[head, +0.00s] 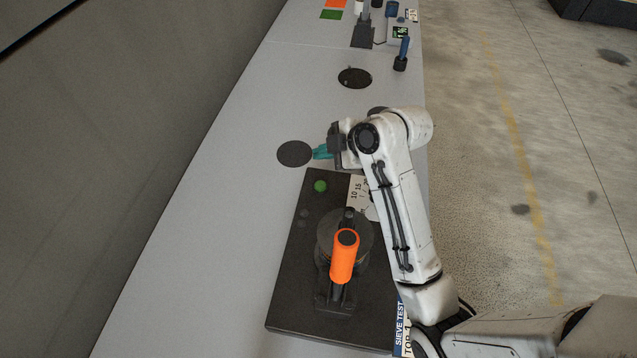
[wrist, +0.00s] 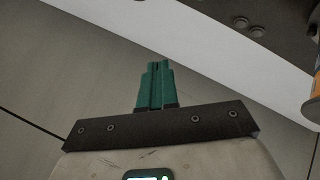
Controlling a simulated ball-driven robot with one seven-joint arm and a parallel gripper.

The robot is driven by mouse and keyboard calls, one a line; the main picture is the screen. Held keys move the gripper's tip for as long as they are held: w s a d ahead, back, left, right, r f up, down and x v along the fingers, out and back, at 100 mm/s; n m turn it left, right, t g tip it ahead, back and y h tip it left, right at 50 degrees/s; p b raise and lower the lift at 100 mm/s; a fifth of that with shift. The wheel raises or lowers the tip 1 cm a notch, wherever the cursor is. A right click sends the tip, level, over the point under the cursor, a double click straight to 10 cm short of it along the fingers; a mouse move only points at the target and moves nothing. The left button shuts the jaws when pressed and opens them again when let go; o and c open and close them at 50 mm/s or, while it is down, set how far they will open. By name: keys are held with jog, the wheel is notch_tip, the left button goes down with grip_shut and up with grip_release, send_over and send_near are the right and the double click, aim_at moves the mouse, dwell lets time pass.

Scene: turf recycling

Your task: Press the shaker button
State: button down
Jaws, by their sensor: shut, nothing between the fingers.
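The shaker is a dark base plate (head: 290,300) on the bench, carrying a round stack and an upright orange cylinder (head: 343,262). A round green button (head: 320,186) sits near the plate's far left corner, with fainter dark round spots below it. My gripper (head: 319,152) has teal fingers and is shut and empty. In the head view it appears just beyond the plate's far edge, apart from the green button. In the wrist view the closed fingertips (wrist: 157,66) point toward the pale bench edge. The dark plate (wrist: 210,8) with two grey round buttons (wrist: 248,26) shows at top right; the green button is not visible there.
The long grey bench (head: 215,200) is clear left of the shaker. Black discs (head: 294,153) (head: 355,78) lie on it. A blue-handled tool (head: 402,55), a scale (head: 400,32) and coloured squares (head: 332,14) are farther back. A wall stands left; concrete floor lies right.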

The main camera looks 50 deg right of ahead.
jog(key=b, duration=0.7)
send_over(324, 187)
notch_tip(324, 187, down, 7)
jog(key=shift+r, duration=0.1)
jog(key=shift+f+b, duration=0.3)
jog(key=shift+f, duration=0.7)
dwell(0.8)
jog(key=shift+f, duration=0.4)
